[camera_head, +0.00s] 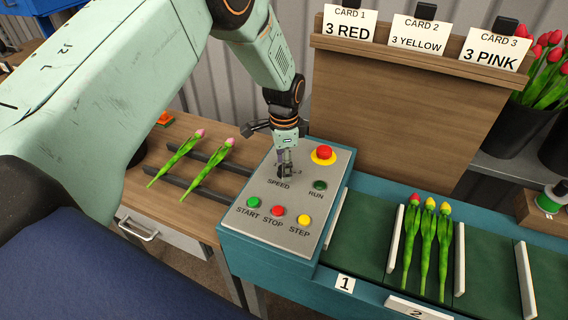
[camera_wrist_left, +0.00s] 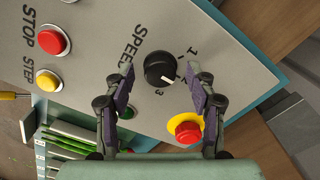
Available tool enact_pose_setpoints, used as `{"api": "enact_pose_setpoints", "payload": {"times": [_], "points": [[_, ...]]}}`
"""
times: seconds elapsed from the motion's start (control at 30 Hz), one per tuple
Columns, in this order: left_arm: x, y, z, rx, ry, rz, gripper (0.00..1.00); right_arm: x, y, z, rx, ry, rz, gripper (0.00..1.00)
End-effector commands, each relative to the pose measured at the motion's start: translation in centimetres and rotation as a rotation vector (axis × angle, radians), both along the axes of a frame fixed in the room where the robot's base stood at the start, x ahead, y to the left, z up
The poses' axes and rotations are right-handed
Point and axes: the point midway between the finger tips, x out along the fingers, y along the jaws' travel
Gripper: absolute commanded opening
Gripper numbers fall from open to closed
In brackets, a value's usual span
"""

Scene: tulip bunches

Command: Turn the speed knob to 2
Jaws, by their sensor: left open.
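The black speed knob (camera_wrist_left: 160,67) sits on the grey control panel (camera_wrist_left: 90,15), beside the word SPEED. Its white mark points to the lower right in the wrist view, toward the scale near 3; the exact setting is hard to tell. The figures 1 and 3 show; the 2 is not clear. My left gripper (camera_wrist_left: 162,76) is open, with one finger on each side of the knob and a gap to both. In the head view my left gripper (camera_head: 286,166) points down over the panel and largely hides the knob. My right gripper is not in view.
A red emergency button (camera_head: 323,153) on a yellow ring and a dark green RUN button (camera_head: 320,185) are close to the gripper. START (camera_head: 253,202), STOP (camera_head: 278,210) and STEP (camera_head: 303,220) buttons line the front. Tulips (camera_head: 427,240) lie on the green conveyor to the right.

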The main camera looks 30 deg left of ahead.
Motion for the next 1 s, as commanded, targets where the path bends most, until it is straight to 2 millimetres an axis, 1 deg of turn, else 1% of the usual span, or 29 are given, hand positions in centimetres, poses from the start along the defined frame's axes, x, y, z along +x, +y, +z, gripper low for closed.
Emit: {"api": "enact_pose_setpoints", "payload": {"times": [0.17,0.4,0.6,0.77,1.0], "points": [[0.1,0.0,2.4,0.000,-0.003,0.000,0.56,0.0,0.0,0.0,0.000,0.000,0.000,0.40],[0.1,0.0,7.5,-0.001,-0.004,0.000,0.56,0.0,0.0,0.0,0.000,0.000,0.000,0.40],[0.0,0.0,10.5,0.000,-0.001,0.000,0.56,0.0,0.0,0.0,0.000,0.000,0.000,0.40],[0.0,0.0,11.6,0.000,0.000,0.000,0.56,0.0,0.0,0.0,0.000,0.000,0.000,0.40],[0.0,0.0,11.8,-0.001,0.001,0.000,0.56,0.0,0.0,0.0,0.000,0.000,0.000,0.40]]}}
